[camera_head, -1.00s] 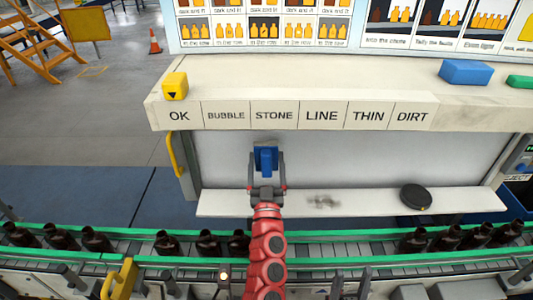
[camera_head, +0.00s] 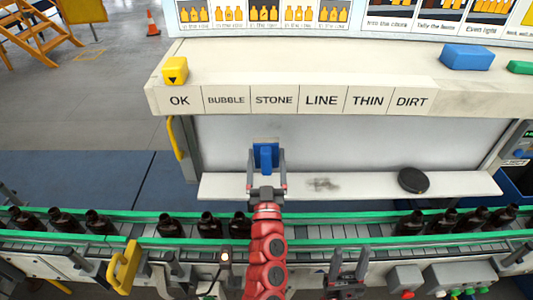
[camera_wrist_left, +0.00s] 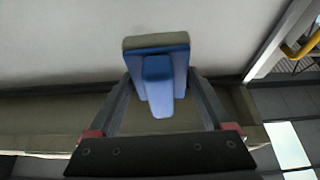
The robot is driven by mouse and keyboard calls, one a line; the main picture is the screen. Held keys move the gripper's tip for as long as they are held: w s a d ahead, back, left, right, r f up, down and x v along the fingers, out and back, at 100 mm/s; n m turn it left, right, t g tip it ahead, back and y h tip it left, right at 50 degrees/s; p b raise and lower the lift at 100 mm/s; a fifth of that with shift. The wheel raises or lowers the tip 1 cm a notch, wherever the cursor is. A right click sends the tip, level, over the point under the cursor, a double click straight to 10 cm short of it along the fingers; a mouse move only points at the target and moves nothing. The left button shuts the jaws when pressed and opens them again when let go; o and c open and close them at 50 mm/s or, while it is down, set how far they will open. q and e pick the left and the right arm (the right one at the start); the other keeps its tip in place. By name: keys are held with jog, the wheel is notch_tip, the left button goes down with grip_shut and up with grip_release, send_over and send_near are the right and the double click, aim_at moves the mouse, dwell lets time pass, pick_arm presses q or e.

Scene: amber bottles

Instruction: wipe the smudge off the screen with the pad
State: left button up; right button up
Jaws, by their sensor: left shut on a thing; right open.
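The blue pad (camera_head: 266,157) with its pale wiping face is held in my left gripper (camera_head: 267,174), whose fingers are shut on its handle. In the left wrist view the pad (camera_wrist_left: 157,68) is in front of the pale screen; I cannot tell whether it touches. The screen (camera_head: 350,145) is the wide grey-white panel under the labelled shelf. A grey-brown smudge (camera_head: 322,184) shows on the pale strip along the panel's bottom, right of the pad and a little lower. My right gripper (camera_head: 346,262) is open and empty, low in the head view.
A black round disc (camera_head: 413,180) lies right of the smudge. A conveyor with green rails (camera_head: 330,234) and dark bottles (camera_head: 207,225) runs in front. A yellow block (camera_head: 175,70) and a blue block (camera_head: 467,57) stand on the shelf above. A yellow handle (camera_head: 175,138) is at left.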

pick_arm(q)
jog(key=shift+w, duration=0.1)
dwell(0.3)
jog(key=shift+w+r, duration=0.15)
jog(key=shift+w, duration=0.25)
send_near(267, 119)
jog(key=shift+r+x, duration=0.25)
jog(key=shift+x, duration=1.9)
jog(key=shift+s+a, duration=0.15)
jog(key=shift+w+b, duration=0.3)
jog(key=shift+w, duration=0.7)
